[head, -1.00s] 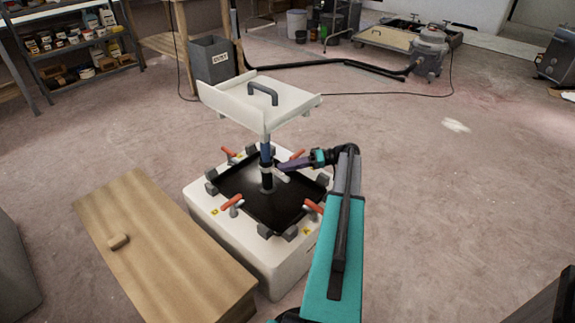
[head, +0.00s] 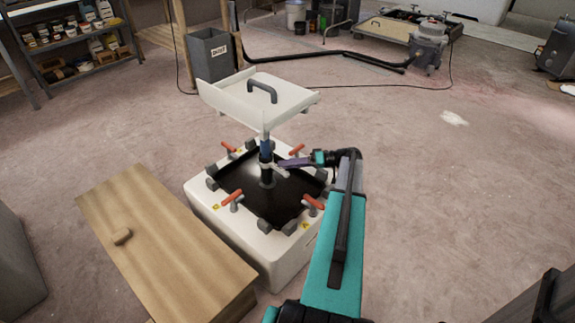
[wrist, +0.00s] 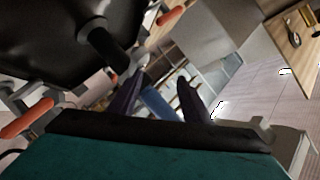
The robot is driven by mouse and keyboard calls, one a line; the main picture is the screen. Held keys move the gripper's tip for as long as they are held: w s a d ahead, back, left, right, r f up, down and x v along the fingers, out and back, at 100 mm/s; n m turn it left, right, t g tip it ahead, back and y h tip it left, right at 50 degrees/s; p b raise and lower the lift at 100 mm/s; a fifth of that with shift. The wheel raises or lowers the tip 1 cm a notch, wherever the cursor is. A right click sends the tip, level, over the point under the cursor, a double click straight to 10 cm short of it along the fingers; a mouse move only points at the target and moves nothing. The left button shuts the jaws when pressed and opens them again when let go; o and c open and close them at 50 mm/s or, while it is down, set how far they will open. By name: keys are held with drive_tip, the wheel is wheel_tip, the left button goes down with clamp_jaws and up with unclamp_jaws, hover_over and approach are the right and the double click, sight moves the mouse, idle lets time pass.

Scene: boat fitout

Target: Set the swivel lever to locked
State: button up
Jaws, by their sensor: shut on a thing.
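The swivel lever (head: 275,168) is a small pale bar on the dark and blue post (head: 265,150) under a white tray-like top with a grey handle (head: 262,90). The post rises from the black panel (head: 262,205) of a white box. My gripper (head: 282,164) reaches in from the right at the lever's height and is shut on it. In the wrist view, my gripper's two dark fingers (wrist: 158,92) stand apart around the post's pale and blue parts. The exact contact is hard to see there. No locked or unlocked marking is legible.
Several red-handled clamps (head: 232,197) and grey blocks ring the black panel. A wooden bench (head: 160,240) stands close at the left. A grey bin (head: 210,58) and a shelf (head: 70,50) are behind.

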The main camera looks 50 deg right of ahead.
drive_tip(key=shift+s+a+f+y, duration=0.15)
drive_tip(key=shift+s+a+y, duration=0.15)
drive_tip(key=shift+a, duration=0.15)
drive_tip(key=s+d+r, duration=0.2)
drive_tip(key=s, duration=0.5)
drive_tip(key=s+d+r, duration=0.1)
drive_tip(key=s+d, duration=0.2)
drive_tip(key=s, duration=0.4)
drive_tip(key=shift+d+r, duration=0.35)
idle(1.5)
idle(0.6)
